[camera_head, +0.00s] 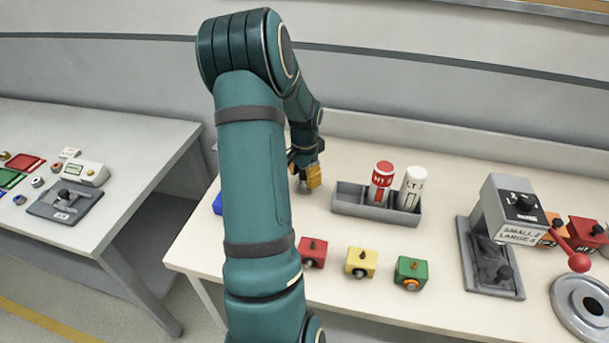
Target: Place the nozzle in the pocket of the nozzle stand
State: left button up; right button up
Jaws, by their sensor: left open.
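I cannot tell for certain which thing is the nozzle or its stand. An orange ring shows on the green block's front. My left gripper (307,178) is low over the table's back part, left of the grey tray and behind the blocks. It is small in view and partly hidden by my forearm; its yellow-orange fingertip part shows. It is open, and I see nothing held. My right gripper is out of view.
A grey tray (345,203) holds a red-and-white cylinder (381,182) and a white cylinder (411,190). A grey dial device (505,210), a red-ball lever (578,262) and a round metal plate (590,308) stand right. A blue object (217,205) is mostly hidden behind my arm.

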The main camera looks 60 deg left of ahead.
pick_arm(q)
notch_tip(320, 180, up, 12)
jog(key=p, duration=0.2)
jog(key=shift+r+p, duration=0.1)
jog(key=shift+p, duration=0.2)
dwell(0.6)
